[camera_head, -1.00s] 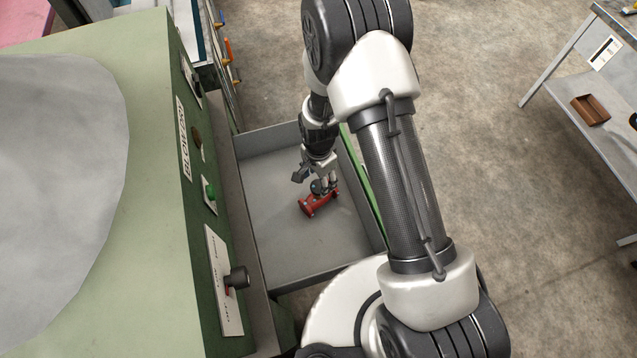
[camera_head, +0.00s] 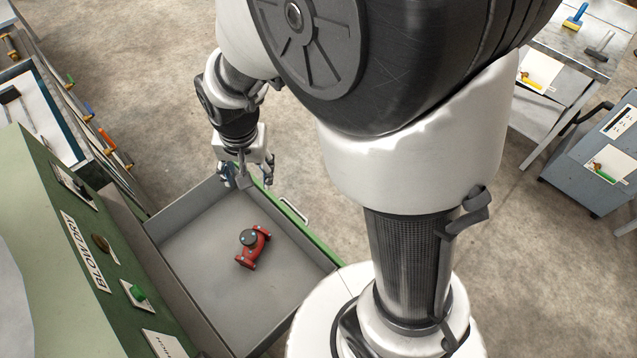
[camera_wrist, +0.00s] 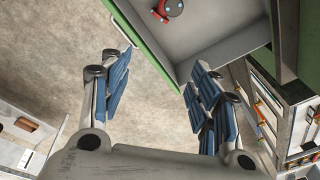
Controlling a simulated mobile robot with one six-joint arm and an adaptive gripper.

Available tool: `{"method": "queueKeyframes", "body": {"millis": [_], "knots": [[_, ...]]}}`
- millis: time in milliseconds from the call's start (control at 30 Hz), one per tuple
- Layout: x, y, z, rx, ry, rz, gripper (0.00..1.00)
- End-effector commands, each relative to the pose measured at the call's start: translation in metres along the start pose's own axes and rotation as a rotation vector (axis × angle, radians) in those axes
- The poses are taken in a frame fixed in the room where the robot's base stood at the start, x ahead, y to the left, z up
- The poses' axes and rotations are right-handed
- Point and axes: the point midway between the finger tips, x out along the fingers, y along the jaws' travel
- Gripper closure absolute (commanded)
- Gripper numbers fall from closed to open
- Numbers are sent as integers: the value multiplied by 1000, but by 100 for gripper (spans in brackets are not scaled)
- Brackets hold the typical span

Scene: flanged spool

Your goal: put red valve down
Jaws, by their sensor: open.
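The red valve (camera_head: 252,247) with a dark round top lies in the grey open drawer (camera_head: 190,240) of the green machine. It rests on the drawer floor, apart from every wall. It also shows at the top of the wrist view (camera_wrist: 168,10), partly cut off by the frame edge. My gripper (camera_head: 252,178) is raised near the drawer's far edge, clear of the valve. In the wrist view my gripper (camera_wrist: 155,90) has its blue-padded fingers spread wide with nothing between them.
The green machine (camera_head: 60,270) with its knobs stands at the left. A drawer front with a handle (camera_head: 294,210) borders the drawer's right side. A tool bench (camera_head: 40,110) is at upper left, and a table (camera_head: 590,45) and grey cabinet (camera_head: 600,160) stand right. Bare floor lies between.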

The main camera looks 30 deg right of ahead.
Motion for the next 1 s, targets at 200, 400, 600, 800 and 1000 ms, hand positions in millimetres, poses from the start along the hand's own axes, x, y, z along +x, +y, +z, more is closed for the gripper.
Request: {"method": "queueKeyframes", "body": {"millis": [200, 400, 600, 800, 1000], "knots": [[-83, 39, 16, -157, 76, -35, 44], [-136, 79, 46, -305, 145, -46, 44], [-166, 113, 80, -436, 208, -42, 44], [-175, 130, 100, -508, 238, -33, 44], [-176, 133, 103, -522, 241, -31, 44]]}}
